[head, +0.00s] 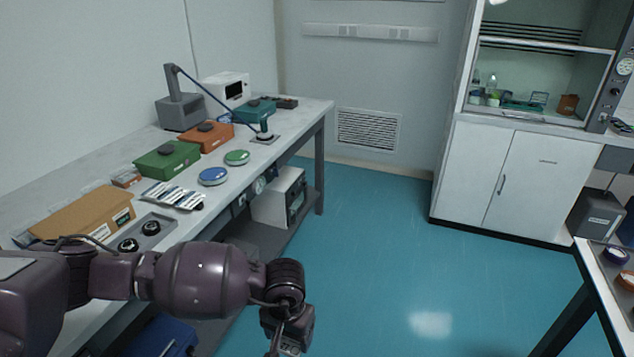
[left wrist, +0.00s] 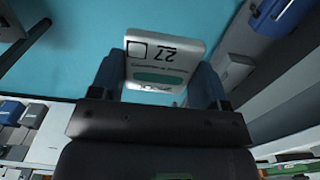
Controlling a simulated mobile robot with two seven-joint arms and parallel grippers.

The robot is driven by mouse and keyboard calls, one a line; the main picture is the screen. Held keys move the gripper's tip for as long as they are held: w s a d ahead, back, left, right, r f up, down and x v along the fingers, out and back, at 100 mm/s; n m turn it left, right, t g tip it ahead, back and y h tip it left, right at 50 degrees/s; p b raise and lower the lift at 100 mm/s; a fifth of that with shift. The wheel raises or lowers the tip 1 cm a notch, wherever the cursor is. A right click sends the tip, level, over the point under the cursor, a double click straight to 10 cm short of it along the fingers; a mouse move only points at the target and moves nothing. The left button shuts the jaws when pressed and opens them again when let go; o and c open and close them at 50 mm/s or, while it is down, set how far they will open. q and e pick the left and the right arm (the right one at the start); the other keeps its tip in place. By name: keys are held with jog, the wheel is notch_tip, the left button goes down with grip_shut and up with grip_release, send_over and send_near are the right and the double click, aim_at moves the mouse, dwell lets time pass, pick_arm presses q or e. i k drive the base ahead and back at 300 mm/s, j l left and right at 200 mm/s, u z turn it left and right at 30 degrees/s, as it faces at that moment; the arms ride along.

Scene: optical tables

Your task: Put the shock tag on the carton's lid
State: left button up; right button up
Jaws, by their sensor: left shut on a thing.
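A tan cardboard carton (head: 85,215) sits on the left bench, partly hidden behind my left arm. In the left wrist view, my left gripper (left wrist: 156,80) is shut on a white tag (left wrist: 158,52) marked "27", with a green oval on it, probably the shock tag. In the head view the left gripper (head: 286,343) hangs at the bottom edge, beyond the bench front, over the floor; the tag cannot be made out there. The gripper is well to the right of the carton. My right gripper is not in view.
The bench (head: 222,190) also bears a grey tray (head: 165,240) with black rings, green (head: 167,158) and orange (head: 206,137) boxes, and blue and green discs. A white unit (head: 279,197) stands on its lower shelf. The floor (head: 400,240) is clear. Another table (head: 610,305) stands at right.

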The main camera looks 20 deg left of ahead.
aim_at(102, 197)
jog(key=i, duration=1.1)
jog(key=i+u, duration=0.2)
jog(key=i, duration=0.25)
jog(key=i+l+u, duration=0.15)
jog(key=i, duration=0.3)
jog(key=u, duration=1.25)
